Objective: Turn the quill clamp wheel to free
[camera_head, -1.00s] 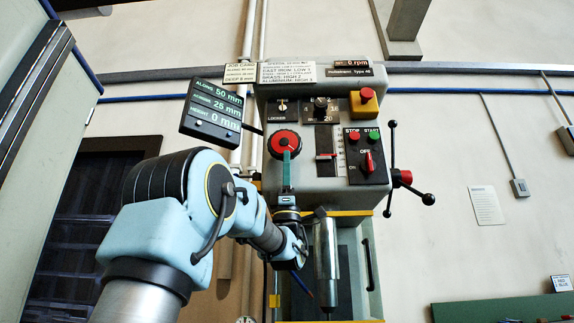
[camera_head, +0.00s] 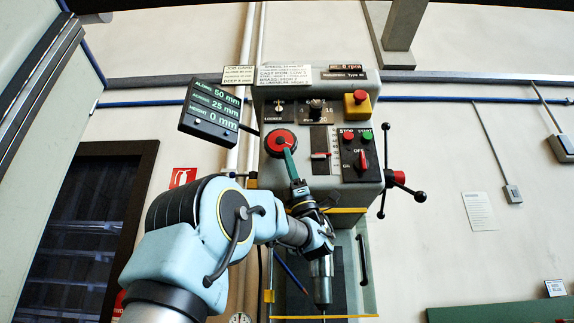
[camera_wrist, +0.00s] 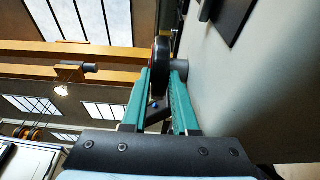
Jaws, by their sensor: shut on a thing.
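The clamp wheel (camera_head: 276,140) is a black-rimmed wheel with a red face on the left of the drill head's front. A "LOCKED" label sits above it beside a small dial (camera_head: 280,109). My gripper (camera_head: 287,154) reaches up to the wheel's lower right rim, its teal fingers tilted. In the wrist view my gripper (camera_wrist: 161,78) has one finger on each side of the wheel's dark rim (camera_wrist: 160,55), shut on it. The fingers hide part of the rim, and the wheel's markings are too small to read.
A lever switch panel with START and STOP buttons (camera_head: 357,135) and a yellow-boxed red button (camera_head: 358,103) are to the right. The three-armed feed handle (camera_head: 400,178) sticks out on the right side. A readout box (camera_head: 211,110) hangs left. The quill (camera_head: 322,280) hangs below.

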